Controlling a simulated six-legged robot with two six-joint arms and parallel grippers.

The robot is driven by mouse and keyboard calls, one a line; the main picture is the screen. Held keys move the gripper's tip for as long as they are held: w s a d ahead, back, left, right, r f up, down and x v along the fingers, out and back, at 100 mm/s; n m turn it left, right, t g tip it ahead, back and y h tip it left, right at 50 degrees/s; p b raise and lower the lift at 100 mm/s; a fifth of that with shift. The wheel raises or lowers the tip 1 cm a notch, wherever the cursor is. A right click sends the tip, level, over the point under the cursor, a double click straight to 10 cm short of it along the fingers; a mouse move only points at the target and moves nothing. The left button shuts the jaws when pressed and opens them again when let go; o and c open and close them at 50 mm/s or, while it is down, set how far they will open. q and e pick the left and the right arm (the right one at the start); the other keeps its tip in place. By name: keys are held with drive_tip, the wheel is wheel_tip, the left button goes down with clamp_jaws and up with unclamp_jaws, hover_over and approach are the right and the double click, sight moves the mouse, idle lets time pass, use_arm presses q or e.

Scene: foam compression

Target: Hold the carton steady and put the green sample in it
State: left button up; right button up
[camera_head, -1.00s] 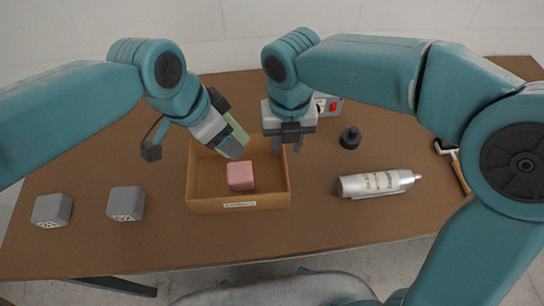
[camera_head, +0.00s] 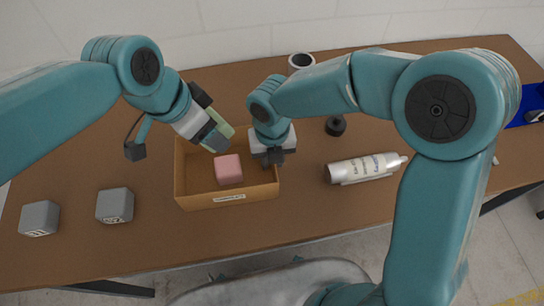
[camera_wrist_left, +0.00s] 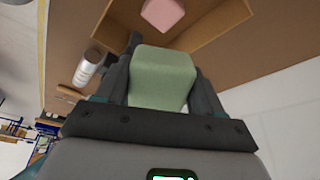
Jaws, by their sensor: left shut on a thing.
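The open brown carton (camera_head: 228,200) stands on the table, with a pink block (camera_head: 229,169) inside; the pink block also shows in the left wrist view (camera_wrist_left: 163,14). My left gripper (camera_head: 214,137) is shut on the green sample (camera_wrist_left: 162,79) and holds it above the carton's back left part. In the head view the sample is partly hidden by this gripper. My right gripper (camera_head: 272,160) is low at the carton's right wall, fingers pointing down. Whether its fingers grip that wall is unclear.
Two grey blocks (camera_head: 115,205) (camera_head: 39,218) sit left of the carton. A silver bottle (camera_head: 362,168) lies to its right, with a small black object (camera_head: 335,125) behind it. A mug (camera_head: 301,61) stands at the back. The table front is clear.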

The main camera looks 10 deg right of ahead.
clamp_jaws()
use_arm(q)
drive_tip(key=shift+f, duration=5.75)
drive_tip(key=o, duration=1.1)
drive_tip(key=shift+r, duration=0.1)
drive_tip(key=v, duration=1.2)
